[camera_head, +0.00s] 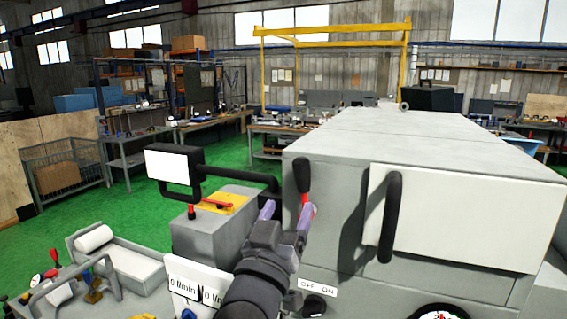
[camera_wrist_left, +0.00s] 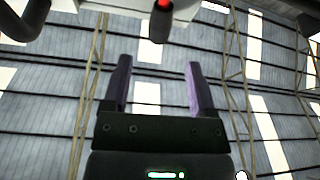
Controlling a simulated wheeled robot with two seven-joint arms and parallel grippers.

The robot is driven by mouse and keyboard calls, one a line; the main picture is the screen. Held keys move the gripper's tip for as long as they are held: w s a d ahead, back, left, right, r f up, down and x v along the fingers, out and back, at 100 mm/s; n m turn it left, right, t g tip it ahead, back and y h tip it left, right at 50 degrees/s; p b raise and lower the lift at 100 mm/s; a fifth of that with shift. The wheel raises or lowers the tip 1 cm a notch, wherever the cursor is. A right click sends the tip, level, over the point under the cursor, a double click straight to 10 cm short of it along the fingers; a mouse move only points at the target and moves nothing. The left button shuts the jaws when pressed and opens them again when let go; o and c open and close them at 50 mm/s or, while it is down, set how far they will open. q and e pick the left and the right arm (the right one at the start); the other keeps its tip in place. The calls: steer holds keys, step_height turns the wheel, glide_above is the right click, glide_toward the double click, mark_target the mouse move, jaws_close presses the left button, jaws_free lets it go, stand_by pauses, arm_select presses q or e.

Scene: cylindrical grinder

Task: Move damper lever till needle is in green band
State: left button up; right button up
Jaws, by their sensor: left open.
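A lever with a black grip (camera_head: 302,174) and a red part below it stands at the front left edge of the grey machine. I take it for the damper lever. My left gripper (camera_head: 287,211) is open just below and in front of it, with one finger overlapping the lever's red part in the picture. In the left wrist view, a black grip with a red spot (camera_wrist_left: 160,22) shows beyond and between the open fingers (camera_wrist_left: 157,75), with nothing held. A round gauge (camera_head: 440,312) with a coloured face is cut off by the bottom edge; its needle cannot be read. My right gripper is out of view.
The grey machine (camera_head: 420,135) has a white door with a black handle (camera_head: 390,218) right of the lever. An OFF/ON switch (camera_head: 314,304) sits below. A grey block with a yellow plate (camera_head: 218,204) and a white display panel (camera_head: 173,165) stand left.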

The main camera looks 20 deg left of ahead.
mark_target(300, 178)
arm_select(q)
steer(key=p+x, duration=0.3)
steer(key=x, duration=0.6)
steer(key=shift+w+r+p, duration=0.15)
steer(key=shift+r+p, duration=0.05)
steer(key=shift+p, duration=0.2)
steer(key=shift+c, duration=0.2)
jaws_close()
stand_by(0.6)
